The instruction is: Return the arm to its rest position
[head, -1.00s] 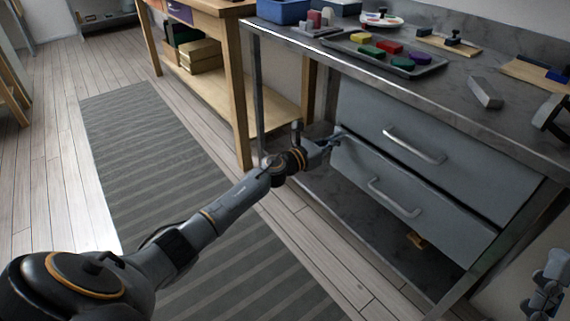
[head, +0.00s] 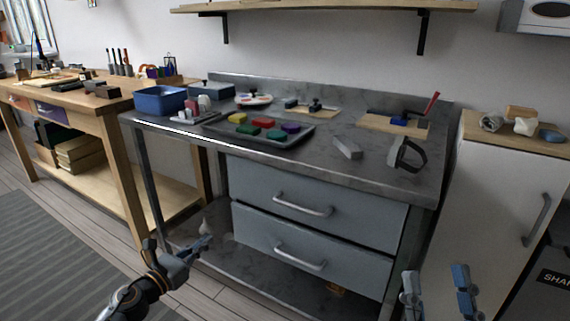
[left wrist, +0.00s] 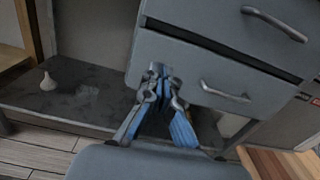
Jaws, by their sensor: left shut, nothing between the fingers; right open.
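My left gripper (head: 204,243) is low in front of the metal workbench, left of its two grey drawers. In the left wrist view its fingers (left wrist: 158,72) are shut with nothing between them, and the drawer fronts lie beyond. My right gripper (head: 436,280) is at the lower right of the head view, its two fingers apart and empty. Most of my left arm is outside the head view.
The metal workbench (head: 328,165) carries a tray (head: 215,126) of coloured blocks, a blue bin (head: 160,101) and a loose grey block (head: 347,148). A wooden bench (head: 110,104) stands left, a white cabinet (head: 500,200) right. The striped rug (head: 45,275) is clear.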

